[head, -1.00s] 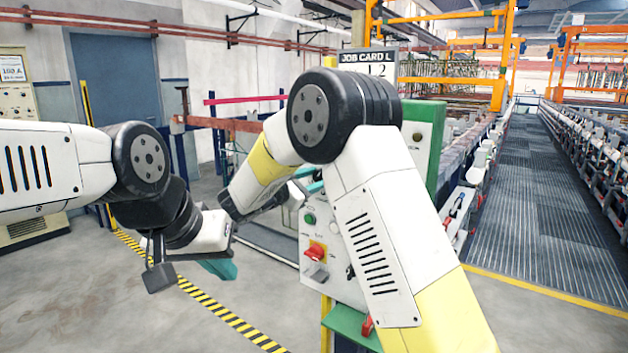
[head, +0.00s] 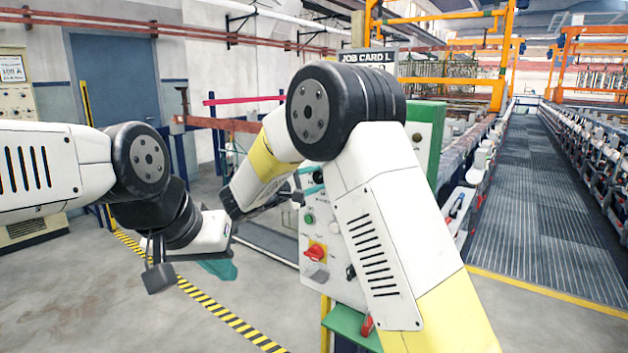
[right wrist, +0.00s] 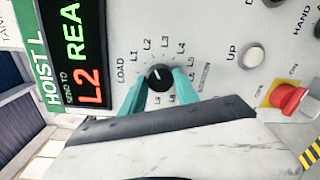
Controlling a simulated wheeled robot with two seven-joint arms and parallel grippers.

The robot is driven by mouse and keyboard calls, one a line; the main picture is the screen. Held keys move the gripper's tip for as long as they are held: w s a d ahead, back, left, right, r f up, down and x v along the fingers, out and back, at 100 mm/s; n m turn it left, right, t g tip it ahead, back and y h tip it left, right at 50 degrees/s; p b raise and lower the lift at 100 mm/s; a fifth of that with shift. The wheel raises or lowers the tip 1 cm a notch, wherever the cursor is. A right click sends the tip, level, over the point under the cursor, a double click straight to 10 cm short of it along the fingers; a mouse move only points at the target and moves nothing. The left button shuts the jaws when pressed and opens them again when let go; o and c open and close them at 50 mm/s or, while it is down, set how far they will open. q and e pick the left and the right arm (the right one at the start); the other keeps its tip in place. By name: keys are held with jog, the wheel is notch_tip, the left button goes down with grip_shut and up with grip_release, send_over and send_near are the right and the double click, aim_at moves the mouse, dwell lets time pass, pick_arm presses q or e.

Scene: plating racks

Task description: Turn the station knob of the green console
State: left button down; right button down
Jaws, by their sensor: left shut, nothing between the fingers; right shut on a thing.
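The green console shows a pale front panel (head: 312,272) and a green side (head: 438,150) in the head view; my right arm hides much of it. In the right wrist view its station knob (right wrist: 159,76) is black and round, ringed by labels such as LOAD, L1, L2, L3 and L4. My right gripper (right wrist: 160,82) has its teal fingers on either side of the knob, shut on it. It also shows in the head view (head: 311,182), at the upper panel. I cannot clearly tell the knob's pointing. My left gripper (head: 217,269) is shut and empty, low and left of the console.
The console display (right wrist: 80,60) shows "L2 REA", cut off, beside a green HOIST L strip. A red switch (right wrist: 286,97) on a yellow plate and a white UP button (right wrist: 253,54) are near the knob. A job card sign (head: 367,57) stands behind my right elbow.

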dwell(0.5)
jog(key=c, duration=0.9)
grip_release()
jog(key=v, duration=0.7)
jog(key=shift+s+a, duration=0.25)
jog(key=shift+s, duration=0.1)
